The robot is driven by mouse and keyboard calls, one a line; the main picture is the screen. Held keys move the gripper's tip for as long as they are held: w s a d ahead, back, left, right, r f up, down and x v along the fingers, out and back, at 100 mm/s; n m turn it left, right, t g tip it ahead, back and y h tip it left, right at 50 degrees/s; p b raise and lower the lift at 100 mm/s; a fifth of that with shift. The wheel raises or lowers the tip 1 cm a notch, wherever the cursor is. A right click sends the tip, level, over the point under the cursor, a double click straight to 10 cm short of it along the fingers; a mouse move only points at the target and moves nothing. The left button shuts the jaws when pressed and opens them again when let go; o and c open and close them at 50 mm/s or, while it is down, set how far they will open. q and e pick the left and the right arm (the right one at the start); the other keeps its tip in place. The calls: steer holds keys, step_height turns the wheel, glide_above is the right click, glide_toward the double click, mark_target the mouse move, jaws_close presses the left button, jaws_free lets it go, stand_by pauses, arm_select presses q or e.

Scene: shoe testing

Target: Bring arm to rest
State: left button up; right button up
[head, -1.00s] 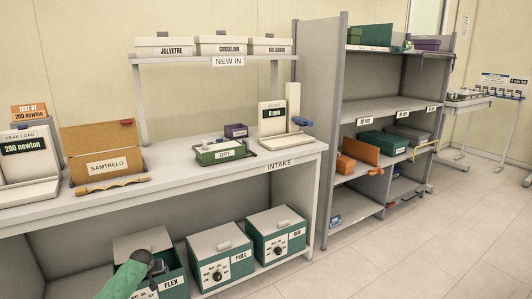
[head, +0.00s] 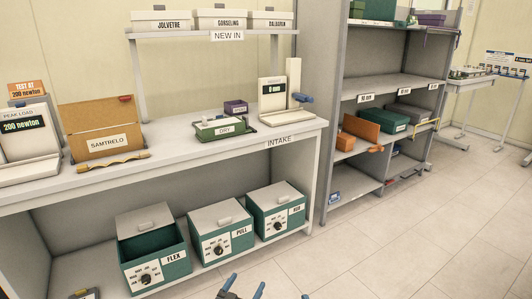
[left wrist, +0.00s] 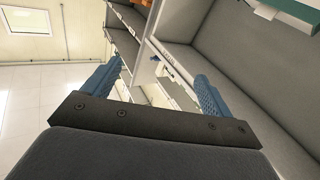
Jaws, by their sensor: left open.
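My left gripper (head: 244,287) shows at the bottom edge of the head view, with blue fingertips apart. In the left wrist view its two blue fingers (left wrist: 155,88) stand wide apart with nothing between them. It is clear of the table and the boxes. A small blue tip (head: 305,296) at the bottom edge may belong to my right gripper; the rest is out of frame.
Green boxes marked FLEX (head: 160,275), PULL (head: 228,246) and RIB (head: 277,221) stand on the low shelf of the intake table (head: 290,131). FLEX is open. A grey shelf unit (head: 385,85) stands to the right. The floor (head: 400,245) is clear.

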arm_select(q)
steer(key=s+r+t, duration=0.8)
steer(key=s+r, duration=1.4)
steer(key=s, duration=0.1)
steer(key=s+a+f+n+g+y+p, duration=0.1)
steer(key=a+f+g+y+p, duration=0.15)
steer(key=g+p, duration=0.55)
steer(key=s+a+f+g+y+p, duration=0.15)
steer(key=f+g+p, duration=0.25)
steer(key=g+p, duration=0.4)
arm_select(e)
steer(key=s+d+f+g+h, duration=0.2)
steer(key=d+f+g+h, duration=0.25)
steer(key=g, duration=1.05)
arm_select(q)
steer(key=s+a+r+g+y+p, duration=0.1)
steer(key=s+a+g+y+p, duration=0.1)
steer(key=s+g+p, duration=0.5)
steer(key=s+a+p, duration=0.1)
steer(key=s, duration=0.4)
steer(key=shift+s+a+r, duration=0.15)
steer(key=shift+s+r, duration=0.05)
arm_select(e)
steer(key=s+d+g+h, duration=0.1)
steer(key=s+d+g, duration=0.2)
steer(key=s+g, duration=0.5)
steer(key=s, duration=0.5)
steer(key=shift+d, duration=0.15)
steer(key=shift+s+h, duration=0.15)
steer(key=shift+h, duration=0.1)
